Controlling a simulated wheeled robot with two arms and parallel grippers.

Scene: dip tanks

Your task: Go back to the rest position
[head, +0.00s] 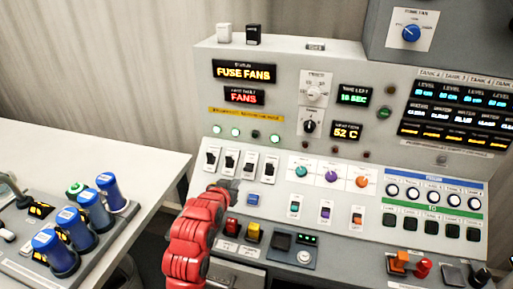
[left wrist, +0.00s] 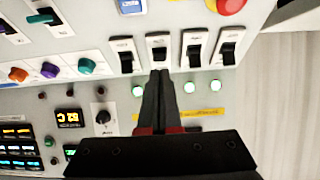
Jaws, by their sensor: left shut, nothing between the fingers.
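My left gripper (head: 229,185) is at the end of the red arm, low in front of the grey control panel (head: 290,110). It is shut and empty. In the left wrist view, the gripper's fingers (left wrist: 158,75) point at the row of black rocker switches, with tips just by the second switch (left wrist: 158,48) from the left. I cannot tell whether they touch it. In the head view the row of switches (head: 230,160) stands just above the gripper. My right gripper is in neither view.
Red and yellow buttons (head: 253,232) and a small blue button (head: 253,199) lie close to the gripper. A white table (head: 90,150) and blue-handled levers (head: 95,210) are at left.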

